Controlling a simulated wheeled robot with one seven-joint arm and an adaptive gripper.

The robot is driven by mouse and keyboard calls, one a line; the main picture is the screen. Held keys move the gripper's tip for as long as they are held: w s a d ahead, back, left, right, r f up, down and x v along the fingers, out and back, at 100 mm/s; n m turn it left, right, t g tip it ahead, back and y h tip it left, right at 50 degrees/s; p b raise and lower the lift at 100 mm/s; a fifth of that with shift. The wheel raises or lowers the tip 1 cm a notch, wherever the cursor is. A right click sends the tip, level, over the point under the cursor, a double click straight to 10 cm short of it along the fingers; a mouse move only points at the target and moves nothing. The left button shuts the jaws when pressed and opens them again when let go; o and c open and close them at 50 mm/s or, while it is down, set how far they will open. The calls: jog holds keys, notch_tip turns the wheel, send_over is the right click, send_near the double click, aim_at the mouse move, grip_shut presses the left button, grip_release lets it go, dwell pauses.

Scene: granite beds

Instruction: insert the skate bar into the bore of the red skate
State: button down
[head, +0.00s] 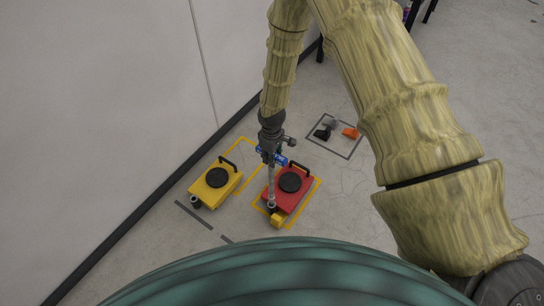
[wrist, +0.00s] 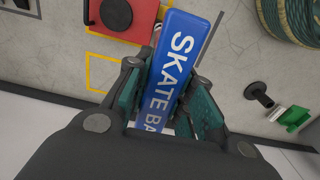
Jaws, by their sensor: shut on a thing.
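The red skate (head: 292,199) lies on the floor with a black round pad and a black handle. A small dark bore (head: 272,209) shows at its near left corner. My gripper (head: 271,151) is shut on the skate bar (head: 271,185), a grey rod hanging nearly upright with a blue label. In the wrist view the label (wrist: 177,65) reading "SKATE BA" lies between my fingers (wrist: 165,92) and hides most of the bar. The bar's lower end overlaps the bore in the head view; I cannot tell whether it is inside or above. The red skate (wrist: 130,22) also shows in the wrist view.
A yellow skate (head: 214,185) with a similar pad and handle stands to the left, near the wall (head: 120,110). Black and orange items (head: 350,132) lie in a grey-outlined square behind right. Yellow floor lines surround the red skate. Open floor lies to the right.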

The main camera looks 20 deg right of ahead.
notch_tip(320, 180, down, 6)
jog(key=b, duration=0.3)
dwell(3.6)
jog(key=c, duration=1.1)
grip_release()
jog(key=shift+f, duration=0.15)
jog(key=shift+c, duration=0.2)
jog(key=shift+r+p, duration=1.85)
jog(key=shift+r, duration=0.7)
notch_tip(320, 180, up, 12)
jog(key=shift+f, duration=0.1)
jog(key=shift+s, duration=0.1)
